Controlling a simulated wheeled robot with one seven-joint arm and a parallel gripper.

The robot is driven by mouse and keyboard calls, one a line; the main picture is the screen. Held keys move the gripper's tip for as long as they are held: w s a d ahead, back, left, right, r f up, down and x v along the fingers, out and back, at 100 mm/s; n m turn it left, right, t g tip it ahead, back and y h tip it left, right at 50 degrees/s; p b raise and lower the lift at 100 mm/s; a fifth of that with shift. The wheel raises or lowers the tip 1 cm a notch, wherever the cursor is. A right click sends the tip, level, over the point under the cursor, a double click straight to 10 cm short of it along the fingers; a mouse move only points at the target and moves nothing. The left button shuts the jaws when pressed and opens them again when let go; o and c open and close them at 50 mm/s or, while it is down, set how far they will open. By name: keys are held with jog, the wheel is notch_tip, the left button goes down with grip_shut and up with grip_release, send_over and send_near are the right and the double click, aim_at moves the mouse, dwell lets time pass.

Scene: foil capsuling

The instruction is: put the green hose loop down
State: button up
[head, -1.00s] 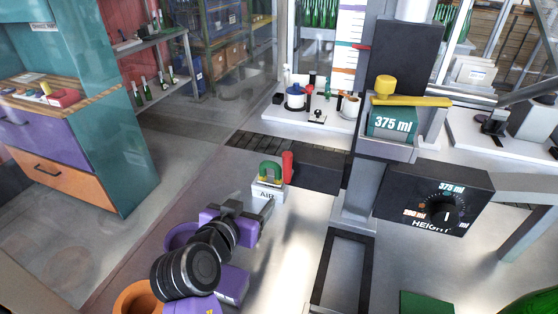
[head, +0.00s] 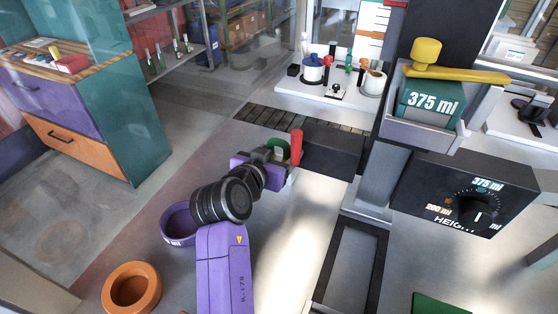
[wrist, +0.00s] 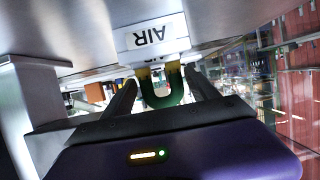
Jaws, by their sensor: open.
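The green hose loop (head: 276,142) is a U-shaped green piece at the white AIR block. In the wrist view the loop (wrist: 163,100) hangs in the picture below the AIR block (wrist: 150,37), its brass-coloured ends toward the block. My gripper (head: 268,157) is at the loop in the head view. In the wrist view the two dark fingers of my gripper (wrist: 162,78) stand apart, one on each side of the loop, with gaps visible. The gripper is open. In the head view it hides most of the AIR block.
A red upright piece (head: 296,147) stands right beside my gripper, with a dark box (head: 332,149) behind it. A purple ring (head: 178,222) and an orange ring (head: 131,288) lie to the left. A HEIGHT dial box (head: 465,196) and 375 ml holder (head: 430,103) stand right.

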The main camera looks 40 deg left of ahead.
jog(key=shift+b+x, duration=0.3)
jog(key=shift+x, duration=0.65)
jog(key=c, duration=1.4)
jog(key=shift+a+r, duration=0.1)
notch_tip(320, 180, up, 20)
jog(key=shift+s+f+b, duration=0.1)
jog(key=shift+s+b, duration=0.05)
jog(key=shift+b, duration=0.85)
